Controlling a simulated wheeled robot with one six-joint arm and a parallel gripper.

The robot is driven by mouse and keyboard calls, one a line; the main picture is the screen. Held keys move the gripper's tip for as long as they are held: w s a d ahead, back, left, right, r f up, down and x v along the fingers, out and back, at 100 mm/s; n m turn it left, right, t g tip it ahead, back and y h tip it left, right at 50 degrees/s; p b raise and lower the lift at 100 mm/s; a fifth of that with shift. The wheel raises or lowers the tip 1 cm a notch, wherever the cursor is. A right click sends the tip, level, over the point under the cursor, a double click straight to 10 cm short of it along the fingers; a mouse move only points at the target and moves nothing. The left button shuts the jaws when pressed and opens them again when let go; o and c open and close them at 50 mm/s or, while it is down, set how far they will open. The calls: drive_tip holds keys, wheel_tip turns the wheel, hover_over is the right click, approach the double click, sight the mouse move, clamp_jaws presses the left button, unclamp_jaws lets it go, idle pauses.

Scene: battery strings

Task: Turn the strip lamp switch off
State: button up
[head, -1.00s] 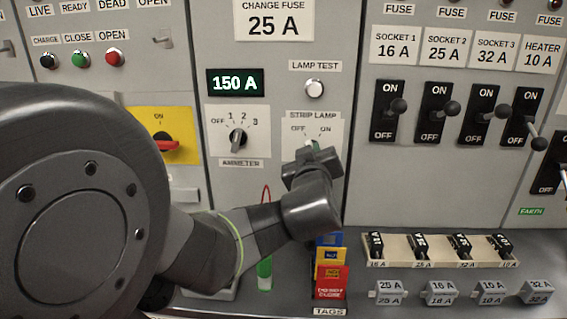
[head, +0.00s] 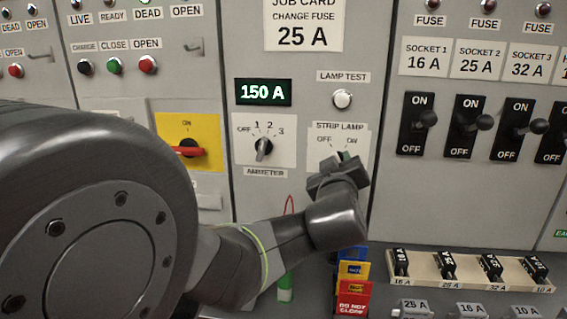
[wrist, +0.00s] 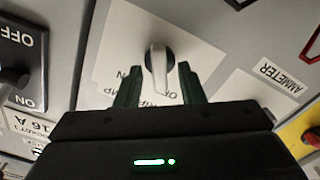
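The strip lamp switch is a small light-grey lever knob on a white plate, seen in the wrist view (wrist: 158,68). In the head view its plate (head: 325,146) is marked OFF on the left and ON on the right, and my gripper hides most of the knob. My gripper (wrist: 158,84) is open, one dark finger on each side of the knob, with a visible gap on both sides. In the head view my gripper (head: 340,168) is right in front of the plate's lower part. I cannot tell for sure which mark the knob points to.
The ammeter switch (head: 263,148) is to the left and the lamp test button (head: 342,99) above. Black socket breakers (head: 415,124) are on the right panel. Colored tags (head: 353,297) and a fuse rack (head: 470,275) are below. A red handle (head: 176,151) is at left.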

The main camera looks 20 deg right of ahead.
drive_tip(key=p+v, duration=0.3)
drive_tip(key=v, duration=1)
drive_tip(key=shift+s+a+p, duration=0.2)
drive_tip(key=shift+s+p, duration=0.1)
drive_tip(key=shift+s, duration=0.05)
drive_tip(key=shift+w, duration=0.1)
drive_tip(key=b+x, duration=0.3)
drive_tip(key=x, duration=1)
drive_tip(key=shift+w+d+b, duration=0.2)
drive_tip(key=shift+w+b, duration=0.1)
drive_tip(key=shift+s, duration=0.1)
